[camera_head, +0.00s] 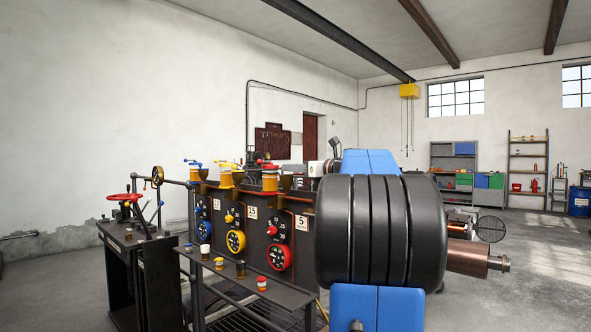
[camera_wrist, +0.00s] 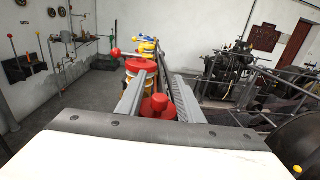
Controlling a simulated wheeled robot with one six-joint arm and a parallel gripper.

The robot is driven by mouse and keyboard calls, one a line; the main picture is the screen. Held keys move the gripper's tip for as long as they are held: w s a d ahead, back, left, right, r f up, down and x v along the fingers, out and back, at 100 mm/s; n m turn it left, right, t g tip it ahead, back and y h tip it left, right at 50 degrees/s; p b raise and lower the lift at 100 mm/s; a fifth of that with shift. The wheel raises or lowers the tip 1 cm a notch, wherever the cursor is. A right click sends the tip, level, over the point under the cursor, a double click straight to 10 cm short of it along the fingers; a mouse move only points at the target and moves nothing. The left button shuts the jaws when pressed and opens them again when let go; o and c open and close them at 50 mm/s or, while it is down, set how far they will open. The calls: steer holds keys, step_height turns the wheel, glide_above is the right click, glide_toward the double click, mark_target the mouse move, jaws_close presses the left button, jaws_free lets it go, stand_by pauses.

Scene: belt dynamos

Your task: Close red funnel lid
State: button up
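In the head view the red-topped funnel (camera_head: 270,180) stands on top of the dark console, right of the yellow and blue ones. A red lid part with a small ball shows at its top. In the wrist view a broad red round piece (camera_wrist: 138,66) with a red ball handle at its left sits on a yellow-orange body. Nearer, a red disc with a knob (camera_wrist: 158,103) lies between two grey bars. Whether the lid is fully down I cannot tell.
The console (camera_head: 240,225) carries dials and a front shelf with small jars. A yellow funnel (camera_head: 227,177) and a blue-handled one (camera_head: 195,172) stand left of the red one. A black stand with a red wheel (camera_head: 125,197) is at left. Dark machinery (camera_wrist: 230,75) stands at right in the wrist view.

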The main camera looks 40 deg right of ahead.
jaws_close()
